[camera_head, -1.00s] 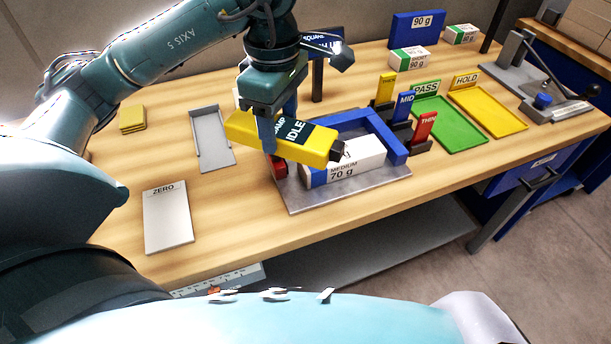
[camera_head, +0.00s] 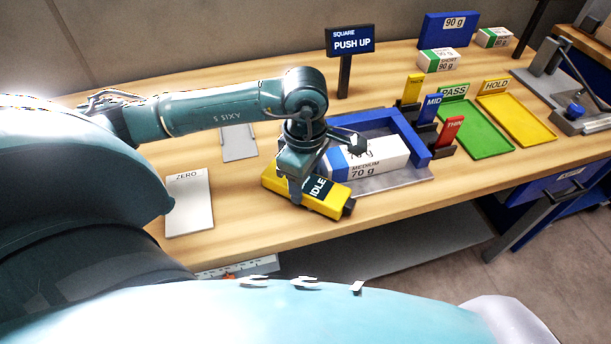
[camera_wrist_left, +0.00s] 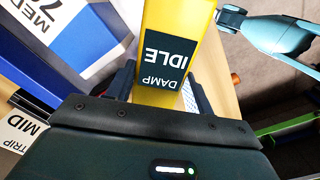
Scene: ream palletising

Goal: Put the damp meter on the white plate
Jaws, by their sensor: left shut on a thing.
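The damp meter (camera_head: 333,203) is a yellow block with a dark label reading IDLE. My left gripper (camera_head: 296,190) is shut on it, in front of the blue-framed fixture near the table's front edge. It looks held above the table, but the exact gap cannot be told. In the left wrist view the meter (camera_wrist_left: 172,85) sticks out between the jaws, its label reading DAMP IDLE. The white plate (camera_head: 188,207), marked ZERO, lies flat and bare on the table, left of the gripper. My right gripper cannot be made out.
A MEDIUM 70 g ream (camera_head: 375,160) sits in the blue-framed fixture (camera_head: 421,145) behind the meter. A grey tray (camera_head: 239,150) lies partly behind my left arm. Green PASS (camera_head: 485,140) and yellow HOLD (camera_head: 525,122) trays are right. Bare wood separates the plate and meter.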

